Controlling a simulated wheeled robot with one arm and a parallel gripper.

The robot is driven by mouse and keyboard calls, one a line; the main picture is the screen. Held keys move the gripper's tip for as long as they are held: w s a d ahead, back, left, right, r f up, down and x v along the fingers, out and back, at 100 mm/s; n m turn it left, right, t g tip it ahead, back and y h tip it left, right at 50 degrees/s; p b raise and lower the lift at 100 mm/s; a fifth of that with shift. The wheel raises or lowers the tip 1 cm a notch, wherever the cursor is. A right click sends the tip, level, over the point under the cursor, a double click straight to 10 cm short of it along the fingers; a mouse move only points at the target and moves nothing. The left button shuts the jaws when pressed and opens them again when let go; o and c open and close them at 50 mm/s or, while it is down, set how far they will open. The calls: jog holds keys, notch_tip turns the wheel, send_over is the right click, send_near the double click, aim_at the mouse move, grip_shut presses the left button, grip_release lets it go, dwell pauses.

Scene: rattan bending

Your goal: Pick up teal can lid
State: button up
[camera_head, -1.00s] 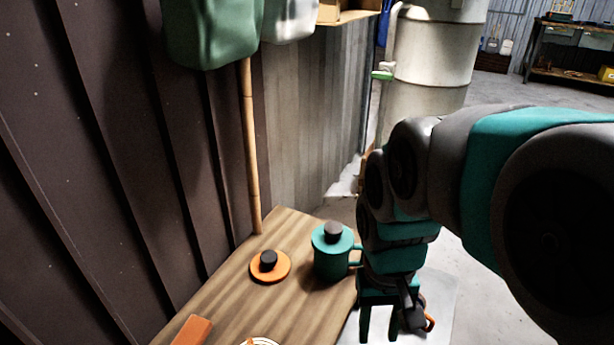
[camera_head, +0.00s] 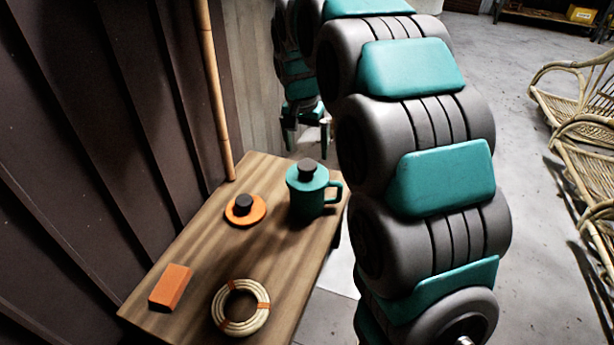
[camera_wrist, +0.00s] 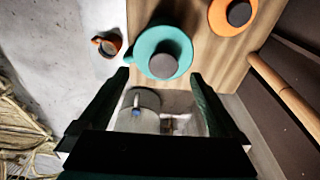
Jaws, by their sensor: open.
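The teal can lid (camera_head: 306,178) with its dark round knob sits on top of a teal can (camera_head: 309,202) with a side handle, upright near the far right of the wooden table. In the wrist view the teal lid (camera_wrist: 178,42) lies just beyond my fingertips, its knob close to the gap between them. My gripper (camera_head: 307,150) is open and empty, pointing down beyond the can in the head view. Its two fingers also show spread in the wrist view (camera_wrist: 160,75). I cannot tell its exact height above the lid.
An orange lid (camera_head: 245,211) with a dark knob lies left of the can. An orange block (camera_head: 171,287) and a coiled rattan ring (camera_head: 240,307) lie nearer. A bamboo pole (camera_head: 214,90) stands along the dark wall. An orange cup (camera_wrist: 107,44) shows in the wrist view.

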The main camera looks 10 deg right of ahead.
aim_at(307, 164)
jog(key=shift+w+f, duration=0.35)
jog(key=shift+w, duration=0.35)
jog(key=shift+w+d+f, duration=0.15)
jog(key=shift+f, duration=1.1)
jog(key=shift+w+d+f, duration=0.1)
jog(key=shift+w+f, duration=0.05)
jog(key=shift+f, duration=1.05)
jog(key=shift+w+d+f, duration=0.15)
jog(key=shift+f, duration=1.1)
grip_shut()
jog(key=shift+r, duration=0.15)
